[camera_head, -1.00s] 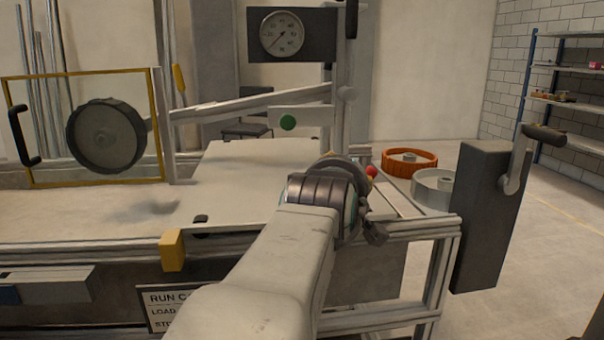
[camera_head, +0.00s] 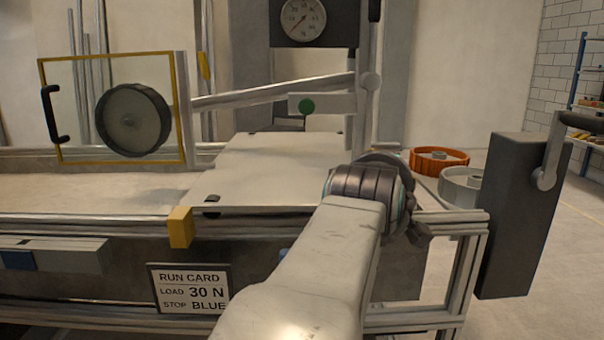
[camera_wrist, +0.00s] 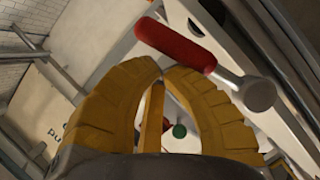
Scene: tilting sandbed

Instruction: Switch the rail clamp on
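No label in view names the rail clamp. In the wrist view a red-handled lever (camera_wrist: 178,44) with a grey metal shaft lies across the upper middle, close to the tips of my gripper (camera_wrist: 163,70). The yellow fingers arch together, and their tips meet or nearly meet. The handle is not between them, and I cannot tell whether it touches the right finger. In the head view my gripper and the red lever are hidden behind my wrist at the bench's right end. A dark-handled lever (camera_head: 546,165) is on a dark box at the right.
A bench with a pale plate (camera_head: 270,175) holds a yellow block (camera_head: 180,227) on its front rail. A run card (camera_head: 188,290) reads 30 N and BLUE.

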